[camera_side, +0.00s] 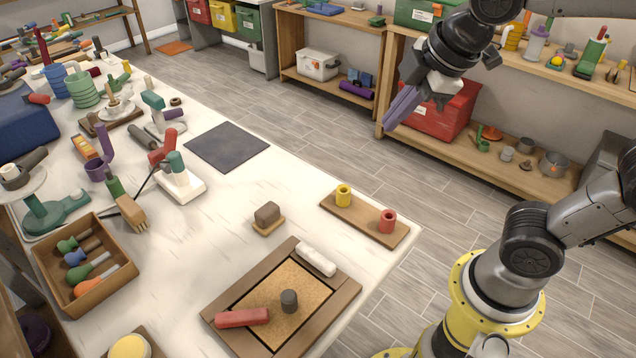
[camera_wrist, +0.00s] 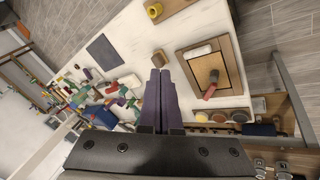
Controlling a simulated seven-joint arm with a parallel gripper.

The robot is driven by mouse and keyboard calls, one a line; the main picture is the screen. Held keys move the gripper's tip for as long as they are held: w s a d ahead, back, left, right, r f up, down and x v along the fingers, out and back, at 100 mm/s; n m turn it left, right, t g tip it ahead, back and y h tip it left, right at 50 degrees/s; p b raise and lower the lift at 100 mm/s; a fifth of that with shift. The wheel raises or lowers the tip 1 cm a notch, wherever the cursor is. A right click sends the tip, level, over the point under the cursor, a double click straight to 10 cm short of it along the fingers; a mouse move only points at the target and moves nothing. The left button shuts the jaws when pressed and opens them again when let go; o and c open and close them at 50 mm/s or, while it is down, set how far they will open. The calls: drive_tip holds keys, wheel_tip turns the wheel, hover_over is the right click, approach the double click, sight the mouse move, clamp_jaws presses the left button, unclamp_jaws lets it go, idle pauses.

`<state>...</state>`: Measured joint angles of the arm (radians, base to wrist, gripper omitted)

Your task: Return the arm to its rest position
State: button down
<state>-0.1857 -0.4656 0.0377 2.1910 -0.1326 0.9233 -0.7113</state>
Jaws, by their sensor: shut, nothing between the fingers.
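My gripper (camera_side: 400,107) shows at the upper right of the side view, raised in the air beyond the table's right edge. Its purple fingers point down and to the left. In the wrist view my gripper (camera_wrist: 160,80) has its two fingers side by side and touching, with nothing between them. It is apart from the table and everything on it.
The white table (camera_side: 330,173) holds a wooden tray (camera_side: 222,319) with a red, a white and a dark piece, and a board with yellow and red cups (camera_side: 388,221). Shelves with a red bin (camera_side: 447,112) stand behind my gripper. Grey floor lies between.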

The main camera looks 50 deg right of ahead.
drive_tip(key=s+d+f+m, duration=0.2)
drive_tip(key=s+f+m, duration=0.3)
drive_tip(key=s+m, duration=0.4)
drive_tip(key=shift+d+m, duration=0.2)
drive_tip(key=shift+m, duration=0.8)
